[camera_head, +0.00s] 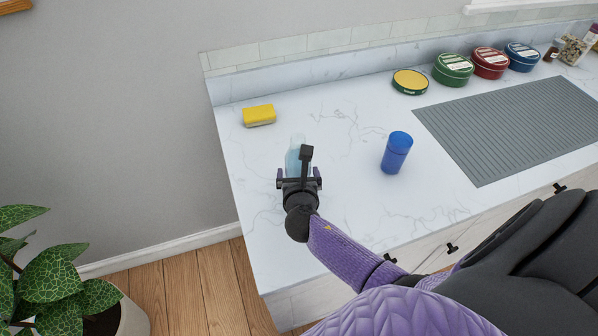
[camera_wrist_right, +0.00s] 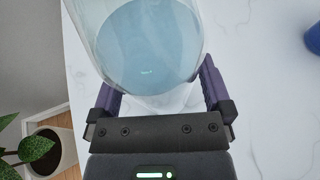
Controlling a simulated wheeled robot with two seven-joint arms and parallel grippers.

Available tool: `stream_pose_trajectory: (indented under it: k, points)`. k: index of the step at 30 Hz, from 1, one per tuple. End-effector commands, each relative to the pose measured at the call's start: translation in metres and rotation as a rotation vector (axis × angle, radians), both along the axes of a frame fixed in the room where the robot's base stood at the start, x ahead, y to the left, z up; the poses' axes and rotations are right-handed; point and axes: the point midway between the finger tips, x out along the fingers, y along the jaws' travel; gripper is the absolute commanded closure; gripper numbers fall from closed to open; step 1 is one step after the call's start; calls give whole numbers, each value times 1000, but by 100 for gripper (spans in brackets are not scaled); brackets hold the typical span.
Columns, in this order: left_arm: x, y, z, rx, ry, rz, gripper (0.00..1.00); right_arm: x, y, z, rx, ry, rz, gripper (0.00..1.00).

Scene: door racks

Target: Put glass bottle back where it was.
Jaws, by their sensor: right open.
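The clear glass bottle (camera_head: 296,157) shows pale blue inside and stands near the left end of the marble counter. It also fills the top of the right wrist view (camera_wrist_right: 148,48). My right gripper (camera_head: 299,176) is at the bottle's near side, with a purple finger on each side of it. The gripper is open; the bottle lies between the fingers (camera_wrist_right: 158,88), and I cannot tell if either finger touches it. The bottle's lower part is partly hidden by the gripper in the head view. My left gripper is not in view.
Round tins, including a green one (camera_head: 453,70), line the back. A grey ribbed mat (camera_head: 515,125) lies at right. The counter (camera_head: 345,120) between is clear.

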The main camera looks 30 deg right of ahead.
Motion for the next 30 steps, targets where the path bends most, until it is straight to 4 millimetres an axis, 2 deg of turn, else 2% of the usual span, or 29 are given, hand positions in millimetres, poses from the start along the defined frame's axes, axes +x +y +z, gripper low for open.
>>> stream_pose_trajectory:
  k: [8, 12, 15, 19, 30]
  points:
    - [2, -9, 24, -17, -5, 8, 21, -49, 28, 26, 5, 2, 2, 0]
    - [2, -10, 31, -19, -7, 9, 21, -76, 43, 38, 3, 2, 0, 0]
    - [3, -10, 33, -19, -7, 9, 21, -88, 50, 43, 1, 2, 1, 0]
    - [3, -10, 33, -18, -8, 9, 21, -95, 54, 45, 2, 0, 1, 0]
    - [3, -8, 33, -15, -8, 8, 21, -95, 54, 45, 1, 0, 0, 0]
